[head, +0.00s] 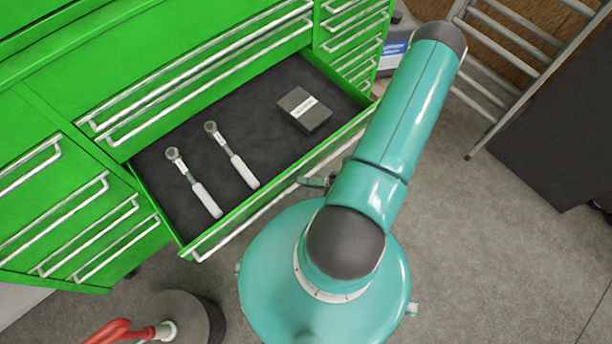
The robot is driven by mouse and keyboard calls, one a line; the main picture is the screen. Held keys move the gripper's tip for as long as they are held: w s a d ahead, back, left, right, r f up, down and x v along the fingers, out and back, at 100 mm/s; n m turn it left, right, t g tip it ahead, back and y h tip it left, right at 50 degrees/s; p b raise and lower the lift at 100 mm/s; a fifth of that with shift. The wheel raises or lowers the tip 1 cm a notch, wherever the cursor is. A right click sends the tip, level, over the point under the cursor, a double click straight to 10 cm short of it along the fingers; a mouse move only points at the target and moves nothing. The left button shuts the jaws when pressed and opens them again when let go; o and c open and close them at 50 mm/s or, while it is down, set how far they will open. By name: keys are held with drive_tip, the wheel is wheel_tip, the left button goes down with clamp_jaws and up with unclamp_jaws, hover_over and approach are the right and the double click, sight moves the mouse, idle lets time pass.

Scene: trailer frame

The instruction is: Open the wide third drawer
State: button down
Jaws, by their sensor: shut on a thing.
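The wide third drawer (262,128) of the green tool cabinet (60,85) is pulled out, its dark lining in plain view. Two ratchet wrenches with white handles, a left one (194,182) and a right one (232,156), and a small black box (304,109) lie inside. A long silver handle (232,236) runs along the drawer's front. Only a small part of my gripper (314,182) shows, at the middle of this handle, and it is shut on the handle. My teal arm hides the rest of the gripper and part of the drawer front's right half.
Shut drawers with silver handles lie above, left and right of the open one. A dark round object (185,315) with a red handle (110,332) stands at bottom left. A metal ladder (510,65) leans at upper right. A bottle (392,50) stands beside the cabinet. Grey floor is clear at right.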

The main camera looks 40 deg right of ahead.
drive_tip(key=c, duration=1.5)
unclamp_jaws()
drive_tip(key=v, duration=1.4)
drive_tip(key=shift+w, duration=0.1)
